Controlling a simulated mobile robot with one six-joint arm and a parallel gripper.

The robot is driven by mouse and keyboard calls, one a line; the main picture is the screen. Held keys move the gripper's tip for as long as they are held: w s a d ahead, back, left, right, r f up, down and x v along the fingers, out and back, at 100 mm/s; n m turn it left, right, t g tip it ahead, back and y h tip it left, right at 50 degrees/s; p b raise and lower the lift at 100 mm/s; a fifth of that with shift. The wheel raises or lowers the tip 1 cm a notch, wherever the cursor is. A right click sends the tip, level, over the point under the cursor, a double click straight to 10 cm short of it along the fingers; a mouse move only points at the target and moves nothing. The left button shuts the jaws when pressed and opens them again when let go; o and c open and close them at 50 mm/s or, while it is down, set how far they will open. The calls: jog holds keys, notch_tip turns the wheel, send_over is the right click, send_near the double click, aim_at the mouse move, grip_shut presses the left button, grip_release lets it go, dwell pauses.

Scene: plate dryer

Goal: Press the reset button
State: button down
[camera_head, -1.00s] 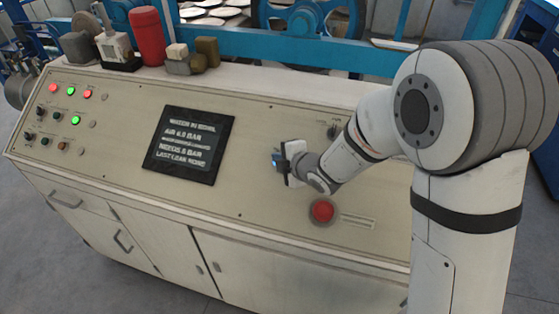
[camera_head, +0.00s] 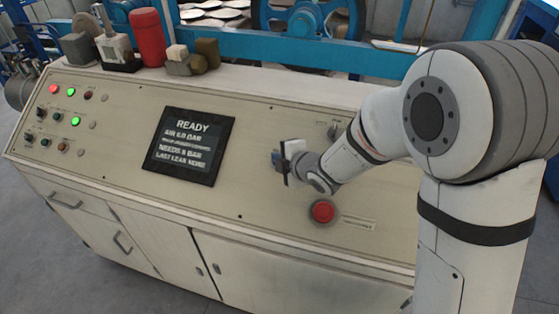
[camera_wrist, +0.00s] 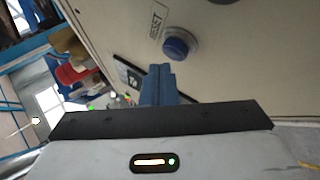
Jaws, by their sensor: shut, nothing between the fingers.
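The reset button (camera_wrist: 178,45) is a round blue button with a grey collar. It sits on the beige panel next to the printed word RESET in the wrist view. My gripper (camera_wrist: 158,70) shows there with its blue fingers shut together and empty. The fingertips are just below and left of the button in that view, with a small gap in the picture. In the head view my gripper (camera_head: 276,158) is low over the right part of the panel. I cannot make out the reset button apart from the blue fingers there.
The console panel (camera_head: 262,118) has a dark screen (camera_head: 190,146) reading READY. A red mushroom button (camera_head: 322,211) sits just below my gripper, and a black knob (camera_head: 333,132) above it. A red canister (camera_head: 148,36) and small blocks stand on the back ledge.

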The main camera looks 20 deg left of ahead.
jog(key=shift+s+r, duration=0.1)
jog(key=r, duration=0.1)
jog(key=s+r+p, duration=0.1)
jog(key=s+r, duration=0.1)
jog(key=r, duration=0.1)
jog(key=shift+s+d+r, duration=0.1)
jog(key=shift+s+d, duration=0.05)
jog(key=shift+s, duration=0.1)
dwell(0.3)
dwell(0.8)
jog(key=w+d+r+m+t+h, duration=0.1)
jog(key=d+r+m+h, duration=0.25)
jog(key=d+m, duration=0.65)
jog(key=d+r+m+t+h, duration=0.1)
jog(key=d+r+m+h, duration=0.3)
jog(key=d, duration=1.2)
jog(key=s+d+m+g+h, duration=0.3)
jog(key=s+d+m+g, duration=0.2)
jog(key=s+d+m, duration=0.7)
jog(key=s+m, duration=0.1)
jog(key=s, duration=0.3)
jog(key=shift+s+d, duration=0.35)
jog(key=shift+s, duration=0.05)
